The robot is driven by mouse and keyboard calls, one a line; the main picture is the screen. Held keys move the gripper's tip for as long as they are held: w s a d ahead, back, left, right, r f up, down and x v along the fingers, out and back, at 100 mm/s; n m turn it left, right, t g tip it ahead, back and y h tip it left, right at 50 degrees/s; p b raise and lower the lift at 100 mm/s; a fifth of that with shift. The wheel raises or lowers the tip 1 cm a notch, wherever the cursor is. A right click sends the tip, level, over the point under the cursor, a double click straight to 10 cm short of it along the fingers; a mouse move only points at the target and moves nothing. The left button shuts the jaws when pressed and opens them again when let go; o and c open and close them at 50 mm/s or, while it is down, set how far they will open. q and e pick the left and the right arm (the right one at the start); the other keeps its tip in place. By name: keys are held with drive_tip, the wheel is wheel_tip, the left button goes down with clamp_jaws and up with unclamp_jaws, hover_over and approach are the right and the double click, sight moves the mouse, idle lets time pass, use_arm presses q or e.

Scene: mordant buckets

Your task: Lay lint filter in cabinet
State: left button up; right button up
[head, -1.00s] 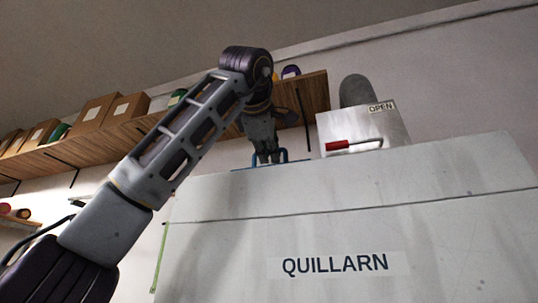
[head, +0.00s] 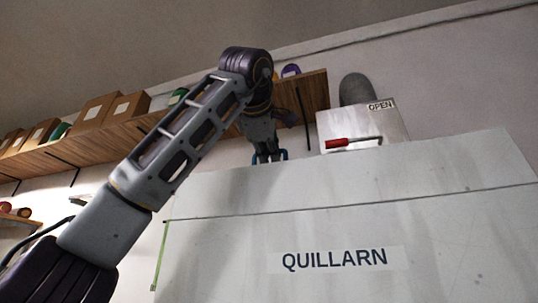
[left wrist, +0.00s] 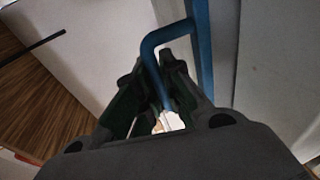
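The white cabinet (head: 345,215), lettered QUILLARN, fills the lower right of the head view. My left gripper (head: 268,158) points down at its far top edge. It is closed around a blue handle, which I take to be the lint filter's (head: 285,155); only a bit of it shows above the edge. In the left wrist view the bent blue rod (left wrist: 153,55) passes between the fingers of my left gripper (left wrist: 165,115). A straight blue bar (left wrist: 202,50) stands beside it. The filter's body is hidden. My right gripper is not in view.
A metal box (head: 360,128) with a red-handled lever (head: 338,143) and an OPEN label stands behind the cabinet top, right of my gripper. A wooden shelf (head: 120,137) with cardboard boxes (head: 98,110) runs along the wall behind my arm.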

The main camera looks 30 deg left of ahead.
use_arm(q)
drive_tip(key=o, duration=0.5)
drive_tip(key=shift+c, duration=0.2)
drive_tip(key=shift+s, duration=0.1)
drive_tip(key=v, duration=1.2)
idle(0.5)
